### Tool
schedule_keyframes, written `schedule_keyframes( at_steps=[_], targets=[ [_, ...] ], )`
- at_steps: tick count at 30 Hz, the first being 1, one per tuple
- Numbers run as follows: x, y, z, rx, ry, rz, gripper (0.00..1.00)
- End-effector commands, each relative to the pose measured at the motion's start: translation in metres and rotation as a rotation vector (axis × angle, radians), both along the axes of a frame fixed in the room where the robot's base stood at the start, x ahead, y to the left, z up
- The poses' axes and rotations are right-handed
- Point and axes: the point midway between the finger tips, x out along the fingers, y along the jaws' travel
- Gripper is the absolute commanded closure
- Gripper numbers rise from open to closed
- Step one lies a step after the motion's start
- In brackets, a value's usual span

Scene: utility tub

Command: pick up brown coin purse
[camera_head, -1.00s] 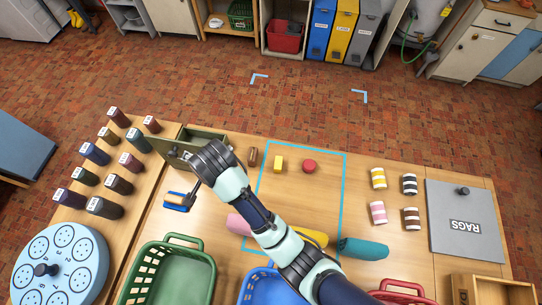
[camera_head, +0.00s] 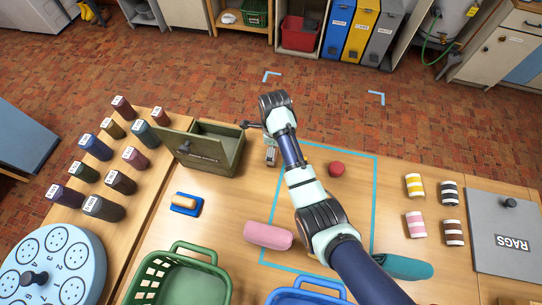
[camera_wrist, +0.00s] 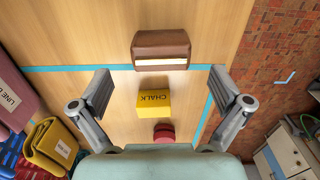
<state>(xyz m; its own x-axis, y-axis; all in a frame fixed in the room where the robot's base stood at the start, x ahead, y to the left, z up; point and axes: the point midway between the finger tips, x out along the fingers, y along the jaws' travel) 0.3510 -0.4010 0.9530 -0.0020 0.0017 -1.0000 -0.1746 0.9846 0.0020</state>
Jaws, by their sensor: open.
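The brown coin purse (camera_wrist: 161,45) shows in the wrist view as a small brown block-like thing with a pale stripe along its near side. It lies on the wooden bench just beyond my fingertips, roughly centred between them. My gripper (camera_wrist: 160,86) is open and empty, with its two fingers wide apart above the bench. In the head view my arm reaches over the bench.
A yellow chalk box (camera_wrist: 153,103) and a red round thing (camera_wrist: 164,133) lie close by, between my fingers in the wrist view. An open green box (camera_head: 222,150) stands left of my arm. A pink roll (camera_head: 268,235) lies nearer.

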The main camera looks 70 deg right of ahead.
Motion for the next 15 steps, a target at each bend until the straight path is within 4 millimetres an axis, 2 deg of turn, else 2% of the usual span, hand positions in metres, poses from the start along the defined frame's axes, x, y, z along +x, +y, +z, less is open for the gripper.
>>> schedule_keyframes(
  at_steps=[1, 5, 12, 15],
  targets=[
    [0.0, 0.0, -0.007, 0.001, 0.0, 0.001, 0.0],
    [0.001, 0.0, -0.012, 0.0, 0.0, 0.002, 0.0],
    [0.001, 0.0, -0.053, 0.001, 0.0, 0.003, 0.0],
    [0.001, -0.001, -0.06, -0.002, -0.001, 0.004, 0.0]
  ],
)
